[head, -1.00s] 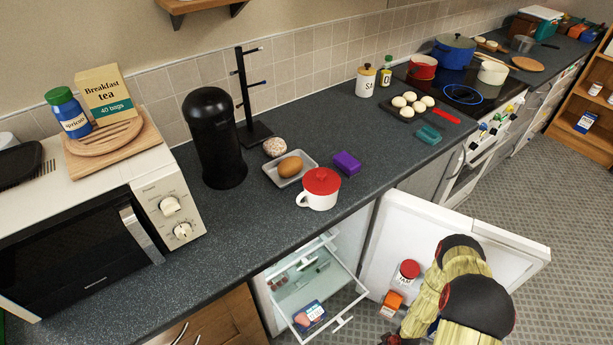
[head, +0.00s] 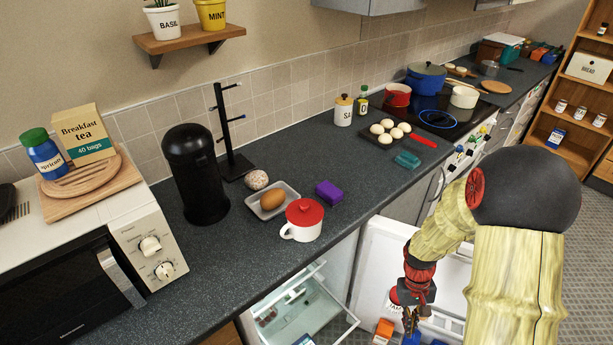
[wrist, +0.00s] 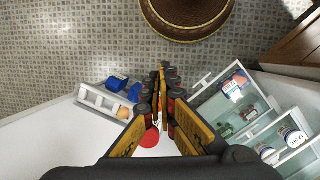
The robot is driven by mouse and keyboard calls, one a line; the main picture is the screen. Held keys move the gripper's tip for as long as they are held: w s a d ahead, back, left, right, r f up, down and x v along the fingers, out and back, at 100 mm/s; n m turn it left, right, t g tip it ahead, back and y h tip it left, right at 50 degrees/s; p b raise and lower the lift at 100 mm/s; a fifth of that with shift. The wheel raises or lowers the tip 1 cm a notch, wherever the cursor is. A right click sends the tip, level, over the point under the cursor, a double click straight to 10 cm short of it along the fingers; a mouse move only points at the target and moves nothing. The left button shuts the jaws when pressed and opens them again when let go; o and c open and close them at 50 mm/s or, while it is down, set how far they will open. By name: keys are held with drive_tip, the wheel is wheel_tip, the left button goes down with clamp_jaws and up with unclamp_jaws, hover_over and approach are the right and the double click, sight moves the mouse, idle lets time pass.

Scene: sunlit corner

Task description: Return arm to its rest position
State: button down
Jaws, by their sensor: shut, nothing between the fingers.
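My arm is raised at the right of the head view, with its end hanging down in front of the open fridge door (head: 375,265). My gripper (head: 411,332) points down there, at the bottom edge of the head view. In the wrist view my gripper (wrist: 162,68) has its fingers together with nothing between them. The open fridge (wrist: 240,100) with its pulled-out drawer lies to the right of the fingers in the wrist view. The door shelf (wrist: 105,102) with several items lies to the left. Part of the door is hidden behind my arm.
The hob (head: 437,122) with pots is further right. Patterned floor (wrist: 60,50) shows beyond the door.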

drive_tip(key=s+a+r+t, duration=0.2)
drive_tip(key=a+r+t, duration=0.1)
drive_tip(key=r, duration=0.8)
drive_tip(key=s+a+r+t, duration=0.2)
drive_tip(key=a+r, duration=0.4)
drive_tip(key=r, duration=0.6)
drive_tip(key=s+a+r+n+t, duration=0.1)
drive_tip(key=s+a+r+t, duration=0.2)
drive_tip(key=r, duration=0.8)
drive_tip(key=shift+s+a+r+t+y, duration=0.3)
drive_tip(key=shift+a, duration=0.5)
